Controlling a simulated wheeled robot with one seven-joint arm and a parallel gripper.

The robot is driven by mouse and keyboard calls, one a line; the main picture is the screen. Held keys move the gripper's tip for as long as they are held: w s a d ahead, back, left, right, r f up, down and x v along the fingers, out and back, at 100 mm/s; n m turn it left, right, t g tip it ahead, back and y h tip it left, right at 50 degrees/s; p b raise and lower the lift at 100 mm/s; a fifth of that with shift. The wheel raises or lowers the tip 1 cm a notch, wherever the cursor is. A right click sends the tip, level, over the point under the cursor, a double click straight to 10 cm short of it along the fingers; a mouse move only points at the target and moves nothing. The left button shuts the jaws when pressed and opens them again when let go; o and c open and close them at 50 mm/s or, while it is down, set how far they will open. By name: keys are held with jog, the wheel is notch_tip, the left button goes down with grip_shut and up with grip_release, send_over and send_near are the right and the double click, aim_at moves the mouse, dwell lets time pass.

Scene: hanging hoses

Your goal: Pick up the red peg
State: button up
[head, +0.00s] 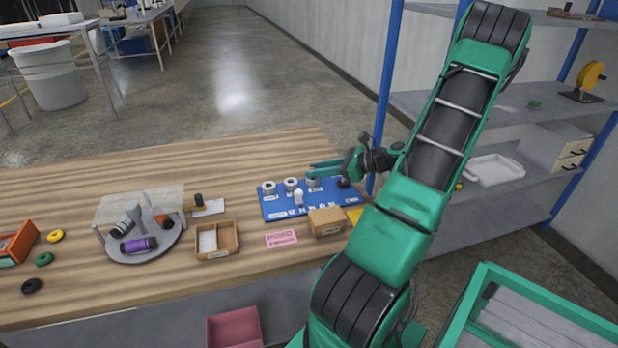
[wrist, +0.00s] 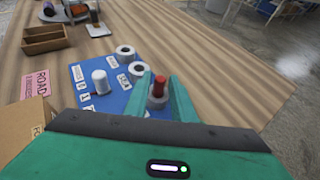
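The red peg (wrist: 159,86) stands upright in a pale ring (wrist: 157,102) on the blue board (wrist: 75,73) in the wrist view. My gripper (wrist: 159,76) is open, with one green finger on each side of the peg and a gap visible beside it. Whether the fingertips are level with the peg or above it is hard to tell.
A white peg (wrist: 101,82) and two empty-looking rings stand on the board near the gripper. A cardboard box (head: 326,222) and a pink card (head: 281,238) lie in front. A wooden tray (head: 231,239) and a round grey stand (head: 165,248) are further left.

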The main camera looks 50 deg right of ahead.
jog(key=shift+x, duration=0.95)
grip_shut()
